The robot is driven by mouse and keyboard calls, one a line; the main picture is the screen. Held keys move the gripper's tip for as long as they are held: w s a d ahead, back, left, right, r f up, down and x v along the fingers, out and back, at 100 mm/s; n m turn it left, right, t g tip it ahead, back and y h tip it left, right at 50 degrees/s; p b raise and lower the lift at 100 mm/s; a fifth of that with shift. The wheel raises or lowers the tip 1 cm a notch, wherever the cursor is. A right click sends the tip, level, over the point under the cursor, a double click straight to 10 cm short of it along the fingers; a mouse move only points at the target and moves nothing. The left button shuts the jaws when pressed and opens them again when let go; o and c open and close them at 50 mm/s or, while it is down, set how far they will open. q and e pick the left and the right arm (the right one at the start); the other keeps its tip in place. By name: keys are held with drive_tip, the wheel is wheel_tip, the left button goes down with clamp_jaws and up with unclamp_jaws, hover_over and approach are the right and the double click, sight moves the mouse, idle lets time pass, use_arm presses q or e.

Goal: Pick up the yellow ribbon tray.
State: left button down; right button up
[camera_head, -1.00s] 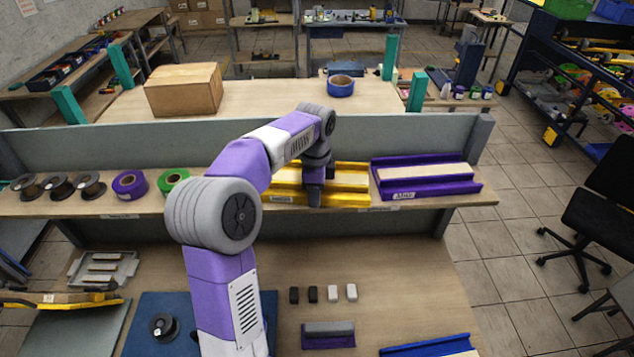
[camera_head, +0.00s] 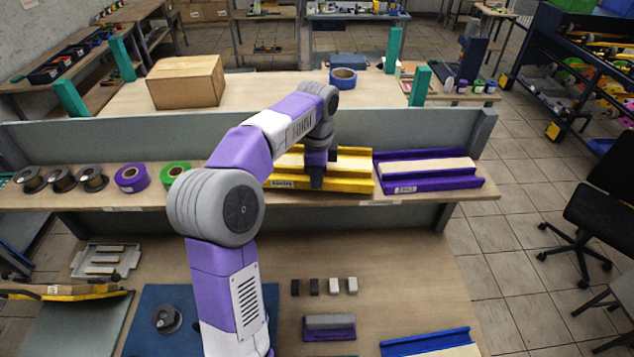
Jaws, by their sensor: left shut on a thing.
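The yellow ribbon tray (camera_head: 348,183) is on the wooden shelf, in the middle of the head view. It is a long yellow tray with a pale strip in it and a label on its front. My left gripper (camera_head: 317,183) points down at the tray's front wall and is shut on the tray. My forearm hides part of the tray's left end. I cannot make out a gap between the tray and the shelf. My right gripper does not show.
A purple tray (camera_head: 428,183) stands close on the right on the same shelf. Purple (camera_head: 131,179) and green (camera_head: 170,173) rolls and several dark spools are on the left. A grey back panel (camera_head: 120,137) rises behind. The lower table holds small blocks and a blue tray (camera_head: 430,345).

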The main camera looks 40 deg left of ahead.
use_arm(q)
wheel_tip(320, 180, up, 15)
drive_tip(key=p, duration=0.2)
drive_tip(key=shift+p, duration=0.35)
